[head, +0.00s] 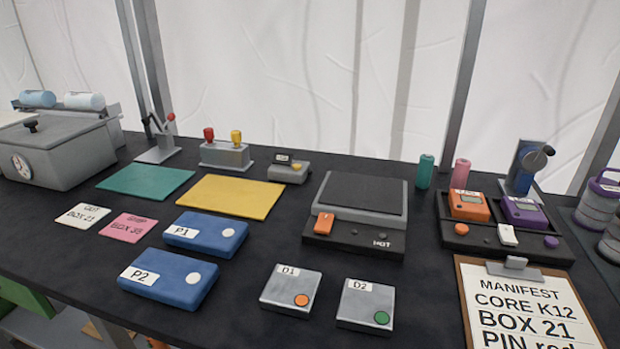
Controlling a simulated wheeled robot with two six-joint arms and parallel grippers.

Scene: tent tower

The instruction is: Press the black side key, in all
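No key is plainly readable as the black side key. A small dark button (487,240) sits on the front of a black dock (525,250) at the right, between an orange button (461,228) and a white key (508,235). A purple button (551,242) is at the dock's right end. The dock bears an orange device (468,206) and a purple device (523,212), both with small screens. Neither of my grippers is in view.
A clipboard (525,305) lies before the dock. Left of it are boxes D2 (362,310) and D1 (285,293), a hot plate (362,195), and blue boxes P1 (208,228) and P2 (170,280). Green and pink cylinders (425,170) (461,172) stand behind the dock.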

